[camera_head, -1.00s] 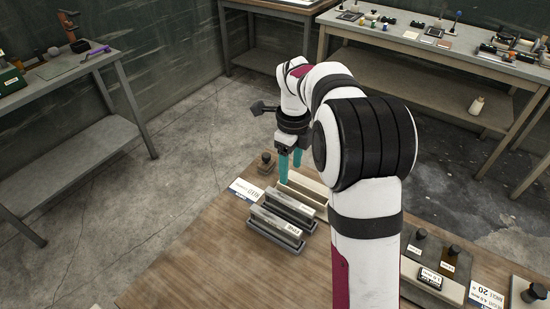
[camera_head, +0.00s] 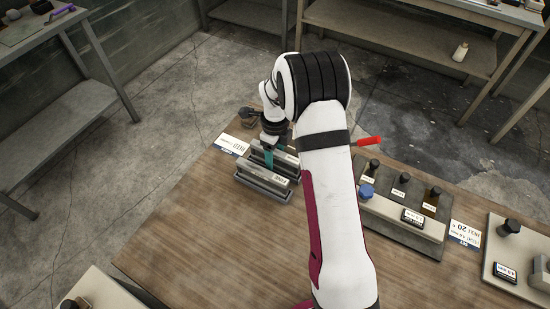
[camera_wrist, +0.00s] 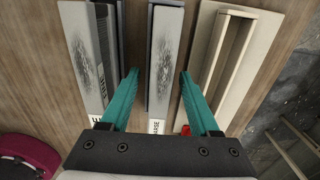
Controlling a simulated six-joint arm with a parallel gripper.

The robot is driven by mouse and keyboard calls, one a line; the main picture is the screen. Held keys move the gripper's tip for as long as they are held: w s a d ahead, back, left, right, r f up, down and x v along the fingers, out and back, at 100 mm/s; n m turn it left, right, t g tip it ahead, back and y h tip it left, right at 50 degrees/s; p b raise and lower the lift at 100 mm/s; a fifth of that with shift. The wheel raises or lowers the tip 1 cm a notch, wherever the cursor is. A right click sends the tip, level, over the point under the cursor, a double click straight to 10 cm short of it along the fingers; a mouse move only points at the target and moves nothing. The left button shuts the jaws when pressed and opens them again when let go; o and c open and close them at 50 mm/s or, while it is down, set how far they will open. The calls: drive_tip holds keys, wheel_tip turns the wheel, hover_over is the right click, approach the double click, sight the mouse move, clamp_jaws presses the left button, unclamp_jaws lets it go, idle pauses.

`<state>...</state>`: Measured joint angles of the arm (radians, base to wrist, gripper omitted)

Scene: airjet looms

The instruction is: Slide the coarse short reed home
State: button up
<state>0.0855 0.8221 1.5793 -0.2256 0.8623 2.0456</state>
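The coarse reed (camera_wrist: 166,65), a long grey bar with a white label ending in "ARSE", lies in a slot in the wrist view. My gripper (camera_wrist: 159,74) is open, its two teal fingers on either side of that reed with gaps showing. A second reed (camera_wrist: 86,60), with a partly readable label, lies to its left in parallel. To the right is a beige empty channel (camera_wrist: 228,55) with raised walls. In the head view my gripper (camera_head: 268,157) is over the dark reed rack (camera_head: 258,191); my arm hides part of this area.
A white sign card (camera_head: 234,144) and a dark knobbed block (camera_head: 249,117) sit by the rack. To the right are a grey tray (camera_head: 400,232) with several knobbed pieces, a blue knob (camera_head: 366,191) and a red rod (camera_head: 369,141).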

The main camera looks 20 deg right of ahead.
clamp_jaws()
drive_tip(key=shift+r, duration=0.15)
drive_tip(key=shift+r, duration=0.35)
wheel_tip(320, 180, up, 3)
drive_tip(key=shift+w, duration=0.1)
drive_tip(key=s+d+r, duration=0.6)
drive_tip(key=d, duration=0.3)
drive_tip(key=w+a, duration=0.3)
drive_tip(key=w, duration=0.8)
drive_tip(key=f, duration=0.9)
drive_tip(key=shift+w+a, duration=0.15)
drive_tip(key=shift+w, duration=0.1)
